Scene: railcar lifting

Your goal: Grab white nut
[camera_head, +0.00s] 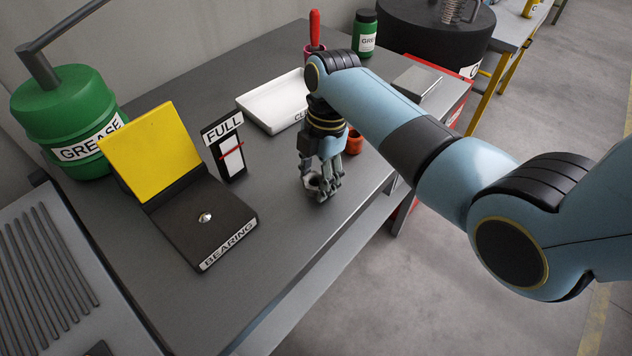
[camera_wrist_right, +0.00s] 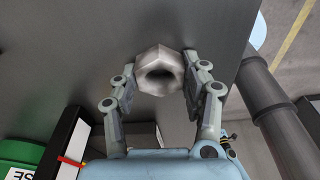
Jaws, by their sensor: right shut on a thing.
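The white nut (camera_wrist_right: 158,72) is a hexagonal ring with a dark hole, seen in the right wrist view between my fingers. In the head view the nut (camera_head: 314,181) shows only partly, as the fingers cover much of it. My right gripper (camera_head: 322,192) points down at the grey table and is shut on the nut. In the right wrist view, the two fingers of the right gripper (camera_wrist_right: 160,88) flank the nut on both sides. The nut is at or close to the tabletop; I cannot tell whether it touches it. My left gripper is not in view.
The grey table (camera_head: 285,230) is clear in front of the gripper. A white tray (camera_head: 262,112) and an orange-red cup (camera_head: 354,142) stand close behind it. A black BEARING box (camera_head: 195,225) with a yellow lid and a FULL gauge (camera_head: 228,152) stand left. A green GREASE drum (camera_head: 62,115) is far left.

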